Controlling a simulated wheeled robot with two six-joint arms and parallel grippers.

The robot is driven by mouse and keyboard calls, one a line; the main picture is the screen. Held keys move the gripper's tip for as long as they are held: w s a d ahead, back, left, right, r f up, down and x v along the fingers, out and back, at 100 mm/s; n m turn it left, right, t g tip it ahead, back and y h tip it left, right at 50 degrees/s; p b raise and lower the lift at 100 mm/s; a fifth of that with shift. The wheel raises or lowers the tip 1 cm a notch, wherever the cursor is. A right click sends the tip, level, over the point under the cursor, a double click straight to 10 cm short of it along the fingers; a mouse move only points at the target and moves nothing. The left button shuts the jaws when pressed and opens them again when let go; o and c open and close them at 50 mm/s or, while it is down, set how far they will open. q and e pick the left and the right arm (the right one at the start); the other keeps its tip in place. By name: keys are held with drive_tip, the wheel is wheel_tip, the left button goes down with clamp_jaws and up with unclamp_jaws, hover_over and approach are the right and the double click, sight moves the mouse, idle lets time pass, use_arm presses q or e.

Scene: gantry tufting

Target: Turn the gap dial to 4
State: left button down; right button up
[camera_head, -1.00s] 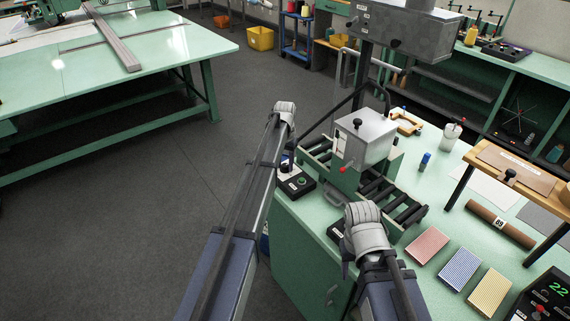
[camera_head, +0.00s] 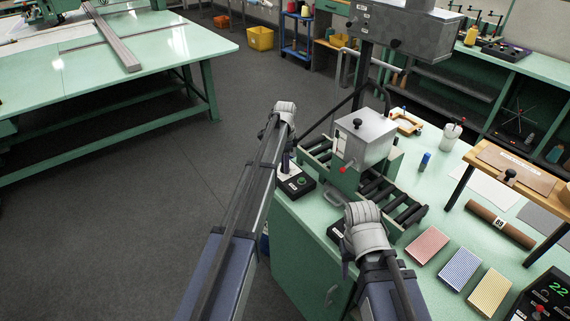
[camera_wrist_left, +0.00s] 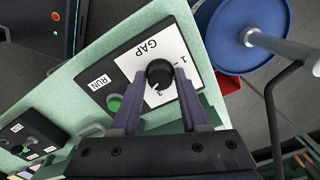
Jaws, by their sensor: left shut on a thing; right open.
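In the head view my left gripper (camera_head: 287,162) reaches down to the black control box (camera_head: 298,185) at the bench corner. My right gripper (camera_head: 346,266) is mostly hidden by its own arm, apart from the dial.
A green RUN button (camera_wrist_left: 114,103) sits beside the dial. A roller machine (camera_head: 365,150) with a red-tipped lever stands just right of the box. Coloured sample cards (camera_head: 427,245) lie on the bench (camera_head: 425,195). A blue round stool (camera_wrist_left: 240,30) is beyond the bench edge.

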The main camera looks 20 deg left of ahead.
use_arm(q)
drive_tip(key=shift+m, duration=2.1)
drive_tip(key=shift+c, duration=2.1)
unclamp_jaws()
drive_tip(key=shift+r, duration=0.1)
wheel_tip(320, 180, up, 8)
drive_tip(key=p, duration=0.8)
drive_tip(key=shift+f, duration=0.2)
